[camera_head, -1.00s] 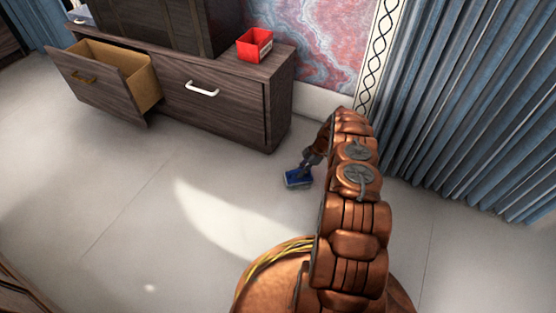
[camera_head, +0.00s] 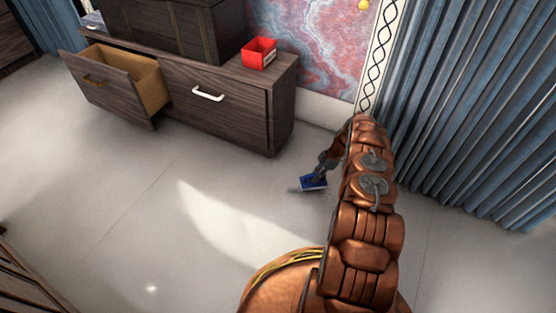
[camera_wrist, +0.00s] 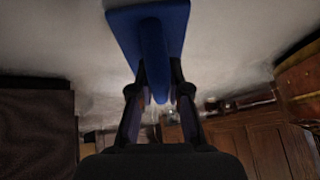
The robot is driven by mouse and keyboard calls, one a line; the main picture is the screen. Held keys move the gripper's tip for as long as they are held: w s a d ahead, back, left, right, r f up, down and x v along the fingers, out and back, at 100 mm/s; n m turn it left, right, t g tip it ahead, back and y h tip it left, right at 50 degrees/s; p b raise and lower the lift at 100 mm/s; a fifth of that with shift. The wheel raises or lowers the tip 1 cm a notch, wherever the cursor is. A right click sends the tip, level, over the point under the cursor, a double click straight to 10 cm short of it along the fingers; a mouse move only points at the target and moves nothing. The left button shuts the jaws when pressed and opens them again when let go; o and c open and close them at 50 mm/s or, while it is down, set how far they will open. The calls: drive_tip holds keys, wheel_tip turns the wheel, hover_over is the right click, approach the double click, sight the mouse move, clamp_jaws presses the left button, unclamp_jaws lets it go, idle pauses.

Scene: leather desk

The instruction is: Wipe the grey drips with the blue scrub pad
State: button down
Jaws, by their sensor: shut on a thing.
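The blue scrub pad (camera_head: 314,184) is at the pale floor in front of the cabinet's right end. My gripper (camera_head: 322,168) is shut on its raised handle. A faint grey smudge, perhaps the drips (camera_head: 292,190), shows just left of the pad. Any grey under the pad is hidden. I cannot tell for sure whether the pad touches the floor.
A dark wood cabinet (camera_head: 235,125) stands behind the pad, its left drawer (camera_head: 108,88) pulled open. A red box (camera_head: 259,53) sits on top. Blue curtains (camera_head: 470,110) hang at the right. The floor (camera_head: 130,210) to the left is clear.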

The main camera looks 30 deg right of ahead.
drive_tip(key=shift+w+r+p, duration=0.1)
drive_tip(key=shift+r+p, duration=1.15)
drive_tip(key=shift+r, duration=1.05)
